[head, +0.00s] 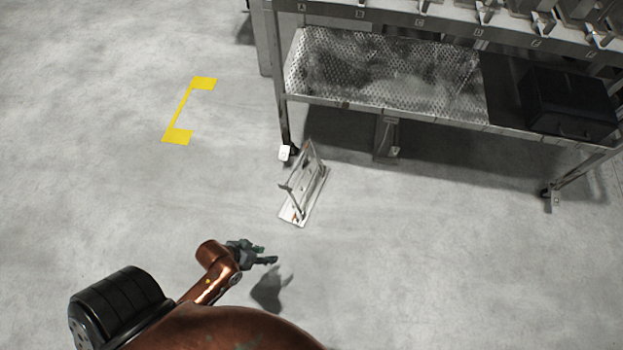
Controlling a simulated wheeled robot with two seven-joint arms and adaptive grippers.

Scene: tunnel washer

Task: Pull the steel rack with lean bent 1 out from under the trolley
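A small steel rack (317,179) with a flat base plate and a thin upright frame sits on the floor beside the front left leg of the trolley (395,108). Its far end is close to that leg's caster, and most of it lies clear in front of the trolley. I cannot tell whether it touches the caster. My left gripper (268,254) is in front of the rack, nearer to me and a little to its left. Its two fingers are apart with nothing between them, and it does not touch the rack. My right gripper is out of view.
A yellow bracket-shaped marking (179,108) is on the floor at left. The trolley's lower shelf holds a black box (567,103) at its right end. A grey foot (387,138) stands under the trolley. The floor around the rack's near end and to its left is clear.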

